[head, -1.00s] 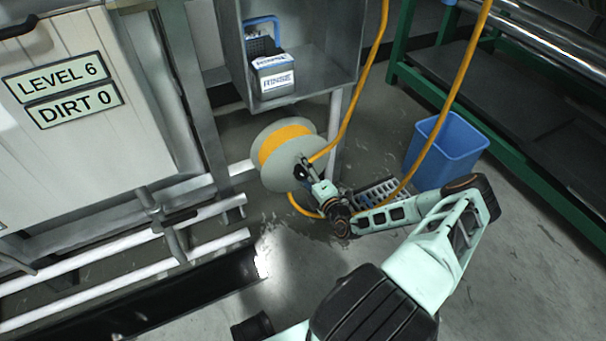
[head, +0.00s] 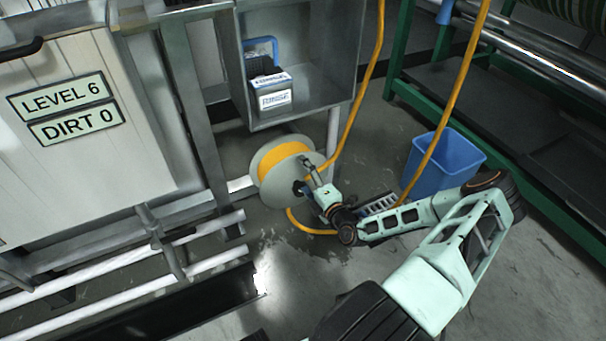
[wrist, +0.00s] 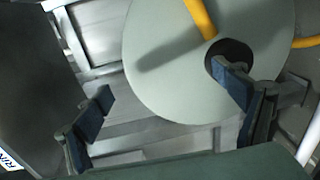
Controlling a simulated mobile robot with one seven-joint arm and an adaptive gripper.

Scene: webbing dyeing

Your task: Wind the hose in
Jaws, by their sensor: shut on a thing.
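The hose reel (head: 290,183) stands low beside the metal cabinet, with grey-green side discs and orange hose (head: 281,157) wound between them. The loose orange hose (head: 452,110) hangs from above at the right and loops on the floor below the reel. In the head view my gripper (head: 304,187) is at the reel's outer face, shut on its crank handle. In the wrist view the reel's disc (wrist: 165,75) fills the upper middle, with a dark round part beside the right finger. The grip itself is partly hidden by that finger.
A rinse container (head: 270,92) sits in the open cabinet (head: 325,100) above the reel. White pipes (head: 200,268) run low at left. Floor at lower right is clear.

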